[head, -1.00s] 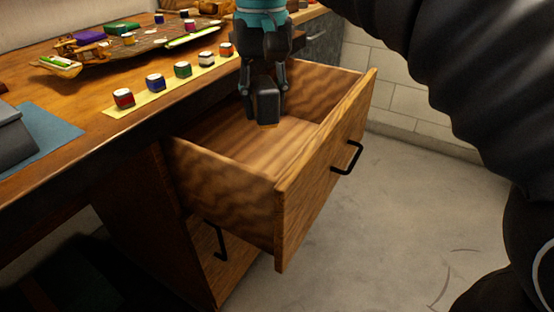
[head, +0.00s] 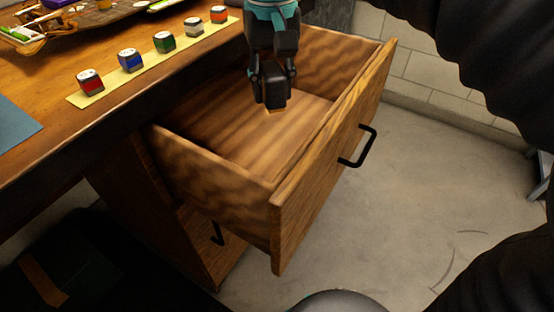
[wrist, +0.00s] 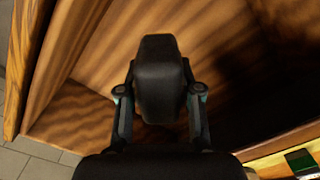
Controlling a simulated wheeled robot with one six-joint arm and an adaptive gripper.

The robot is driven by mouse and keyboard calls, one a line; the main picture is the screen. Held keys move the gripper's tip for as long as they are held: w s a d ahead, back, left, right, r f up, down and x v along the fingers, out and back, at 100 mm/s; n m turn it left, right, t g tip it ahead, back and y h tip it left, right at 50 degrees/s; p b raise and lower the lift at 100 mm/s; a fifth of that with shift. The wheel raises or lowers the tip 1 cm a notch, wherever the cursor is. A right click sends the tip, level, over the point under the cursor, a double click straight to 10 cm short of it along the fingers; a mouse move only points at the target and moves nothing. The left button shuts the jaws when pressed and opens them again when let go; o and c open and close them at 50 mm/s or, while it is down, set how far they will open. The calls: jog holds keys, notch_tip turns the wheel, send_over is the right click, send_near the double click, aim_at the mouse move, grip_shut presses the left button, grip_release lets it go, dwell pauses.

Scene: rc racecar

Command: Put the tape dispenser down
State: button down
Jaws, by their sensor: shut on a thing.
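The tape dispenser (head: 275,92) is a small dark block with a bit of orange-brown at its lower end. My gripper (head: 273,75) is shut on it, one finger on each side, pointing down over the open wooden drawer (head: 331,160). In the wrist view the dispenser (wrist: 162,80) stands dark between the two fingers of my gripper (wrist: 160,100), with the drawer's wood behind it. The drawer floor around it looks bare. I cannot tell whether the dispenser touches the drawer floor.
The drawer's front panel with its black handle (head: 358,147) and its side walls surround the space. The desk (head: 105,124) at left carries a yellow strip (head: 110,92) with several paint jars. Below the open drawer is another handle (head: 217,233). Concrete floor lies at right.

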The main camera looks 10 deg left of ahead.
aim_at(274, 170)
notch_tip(274, 170, down, 18)
jog(key=shift+f+b, duration=0.1)
jog(key=shift+b, duration=0.7)
jog(key=shift+f, duration=0.15)
jog(key=c, duration=0.8)
grip_release()
jog(key=shift+o, duration=0.2)
notch_tip(274, 170, up, 12)
jog(key=p, duration=0.1)
jog(key=shift+r, duration=0.2)
jog(key=shift+d, duration=0.1)
